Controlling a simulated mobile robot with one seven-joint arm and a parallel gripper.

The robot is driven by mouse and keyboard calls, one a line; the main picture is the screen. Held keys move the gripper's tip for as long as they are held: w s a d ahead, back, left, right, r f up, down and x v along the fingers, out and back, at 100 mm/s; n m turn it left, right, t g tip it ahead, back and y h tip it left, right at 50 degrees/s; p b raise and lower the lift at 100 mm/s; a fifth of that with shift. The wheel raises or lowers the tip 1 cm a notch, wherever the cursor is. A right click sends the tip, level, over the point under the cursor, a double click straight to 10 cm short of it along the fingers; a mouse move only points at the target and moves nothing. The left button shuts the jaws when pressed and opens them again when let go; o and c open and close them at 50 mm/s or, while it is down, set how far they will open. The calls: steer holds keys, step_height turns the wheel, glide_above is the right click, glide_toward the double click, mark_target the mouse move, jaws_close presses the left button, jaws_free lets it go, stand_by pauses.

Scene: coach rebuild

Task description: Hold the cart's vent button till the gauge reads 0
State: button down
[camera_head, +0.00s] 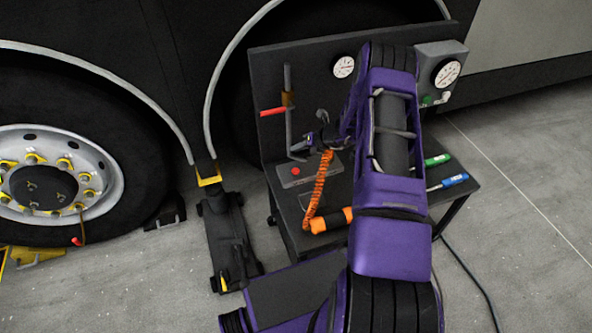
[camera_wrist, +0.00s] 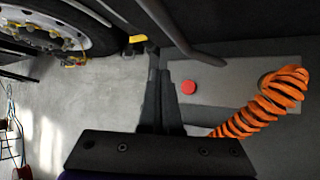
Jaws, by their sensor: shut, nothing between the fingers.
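The cart (camera_head: 262,95) is dark, with an upright back panel and a flat top. A red button (camera_head: 295,171) sits on a grey plate (camera_head: 287,182) on the cart top; the red button also shows in the wrist view (camera_wrist: 190,87). My gripper (camera_head: 305,147) is shut and empty above the plate. In the wrist view my closed fingers (camera_wrist: 160,62) appear just left of the red button, apart from it. A white round gauge (camera_head: 344,67) is on the back panel, and a second gauge (camera_head: 447,73) is on a grey box. Their needles are too small to read.
An orange coiled hose (camera_head: 318,188) rises close beside my gripper; its coil fills the right of the wrist view (camera_wrist: 265,105). A red-handled lever (camera_head: 272,112) on a grey pipe stands left of my gripper. Green and blue screwdrivers (camera_head: 447,183) lie at the cart's right.

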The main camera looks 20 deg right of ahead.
steer(key=b, duration=0.6)
glide_toward(293, 170)
steer(key=w+a+f, duration=0.1)
steer(key=w, duration=0.2)
steer(key=w+a+f, duration=0.1)
steer(key=shift+w+a+f, duration=0.15)
steer(key=shift+a+f, duration=0.2)
steer(key=shift+a, duration=0.05)
stand_by(1.3)
steer(key=shift+f, duration=0.4)
steer(key=shift+f, duration=0.6)
stand_by(1.0)
